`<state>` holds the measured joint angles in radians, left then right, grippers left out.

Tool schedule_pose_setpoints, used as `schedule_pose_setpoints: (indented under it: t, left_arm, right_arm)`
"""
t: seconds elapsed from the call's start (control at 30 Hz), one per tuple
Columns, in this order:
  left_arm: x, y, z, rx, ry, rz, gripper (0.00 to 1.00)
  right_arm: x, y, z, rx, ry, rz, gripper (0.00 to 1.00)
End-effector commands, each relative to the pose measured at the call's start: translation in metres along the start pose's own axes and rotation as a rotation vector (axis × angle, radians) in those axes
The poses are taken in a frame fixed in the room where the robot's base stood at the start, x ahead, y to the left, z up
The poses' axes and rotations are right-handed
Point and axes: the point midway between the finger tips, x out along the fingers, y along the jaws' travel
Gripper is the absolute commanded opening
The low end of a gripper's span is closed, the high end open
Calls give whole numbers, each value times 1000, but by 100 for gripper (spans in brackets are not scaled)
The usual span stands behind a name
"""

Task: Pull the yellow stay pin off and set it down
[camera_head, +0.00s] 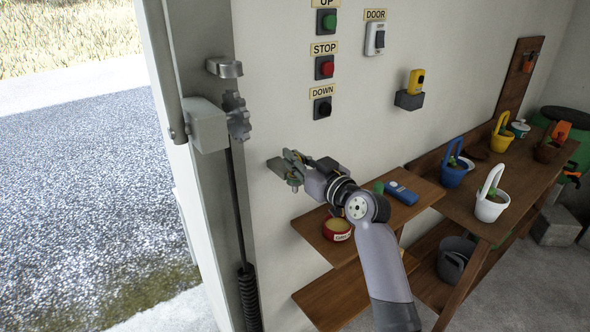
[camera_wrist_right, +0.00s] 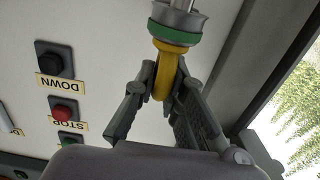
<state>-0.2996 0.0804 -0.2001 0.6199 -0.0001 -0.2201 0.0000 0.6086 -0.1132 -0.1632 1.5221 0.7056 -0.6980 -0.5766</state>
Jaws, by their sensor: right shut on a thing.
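My right gripper (camera_wrist_right: 163,88) is shut on the yellow loop. In the head view my right gripper (camera_head: 286,164) is in front of the white wall, right of the door post. I cannot tell what the metal piece is fixed to. My left gripper is out of view.
A wooden shelf (camera_head: 318,246) below my right arm holds a red tin (camera_head: 337,229) and a blue device (camera_head: 401,193). Wall buttons are above. A bench with several pots stands at right. The door post with its rod (camera_head: 238,200) is at left.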

Motion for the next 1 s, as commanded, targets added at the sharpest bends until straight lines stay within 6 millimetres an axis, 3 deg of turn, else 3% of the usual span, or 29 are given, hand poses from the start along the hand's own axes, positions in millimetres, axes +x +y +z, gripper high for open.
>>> schedule_pose_setpoints:
  t: [0.5, 1.0]
  left_arm:
    - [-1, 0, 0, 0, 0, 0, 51]
    - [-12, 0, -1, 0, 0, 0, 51]
  right_arm:
    - [0, 0, -1, -1, 0, 1, 0]
    - [0, 0, -17, -1, 1, 0, 0]
